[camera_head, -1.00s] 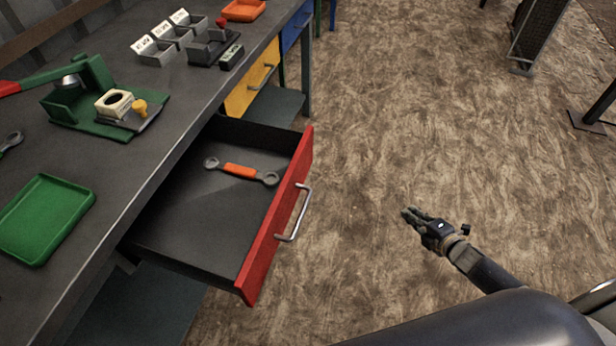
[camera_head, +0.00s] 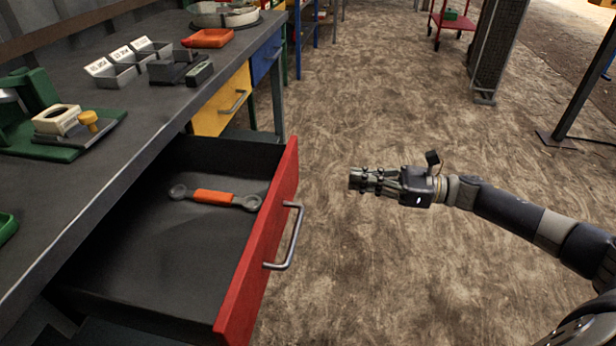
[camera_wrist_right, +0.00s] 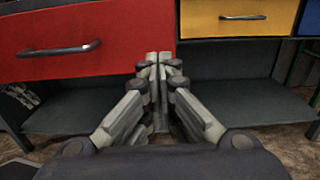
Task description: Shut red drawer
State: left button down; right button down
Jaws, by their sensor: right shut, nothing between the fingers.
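The red drawer (camera_head: 262,255) stands pulled out from the workbench, with its metal handle (camera_head: 288,238) on the front. A wrench with an orange middle (camera_head: 213,197) lies inside it. In the right wrist view the red front (camera_wrist_right: 110,30) fills the upper left, with its handle (camera_wrist_right: 60,49) to the left of the fingers. My right gripper (camera_head: 356,180) is shut and empty, to the right of the drawer front and apart from it. In its wrist view the fingertips (camera_wrist_right: 158,58) point near the right lower part of the red front. My left gripper is not in view.
A yellow drawer (camera_head: 222,105) and a blue drawer (camera_head: 266,58) beyond it look closed. The floor to the right of the drawer is clear.

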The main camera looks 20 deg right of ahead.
aim_at(296, 172)
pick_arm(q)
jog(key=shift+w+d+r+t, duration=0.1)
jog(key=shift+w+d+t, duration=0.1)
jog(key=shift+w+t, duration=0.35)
pick_arm(e)
jog(key=x, duration=1.1)
jog(key=shift+w+a, duration=0.15)
jog(key=shift+w, duration=0.05)
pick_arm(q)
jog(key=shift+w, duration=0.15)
